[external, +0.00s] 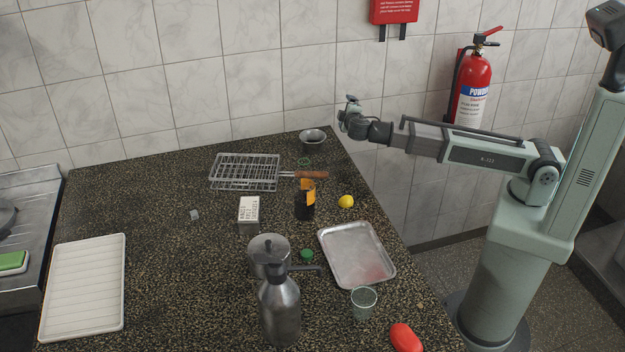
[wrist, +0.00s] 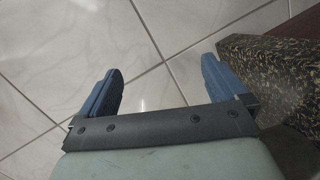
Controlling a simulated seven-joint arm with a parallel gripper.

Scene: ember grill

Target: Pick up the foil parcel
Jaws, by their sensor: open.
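I cannot make out a foil parcel for certain. A small silvery-grey block (external: 194,214) lies on the left half of the dark speckled counter (external: 160,250) in the external view; it is too small to tell whether it is foil. My gripper (external: 349,106) is high up beyond the counter's far right corner, near the tiled wall, well away from the block. In the wrist view my gripper (wrist: 160,85) has its two blue fingers wide apart with nothing between them. That view shows wall tiles and the counter's edge (wrist: 270,75), none of the objects.
A wire grill basket (external: 245,172), a white carton (external: 248,212), a dark can (external: 304,203), a lemon (external: 346,201) and a metal tray (external: 357,254) stand mid-counter. A metal bottle (external: 279,311) and pot (external: 268,256) stand in front. A white tray (external: 84,287) lies left.

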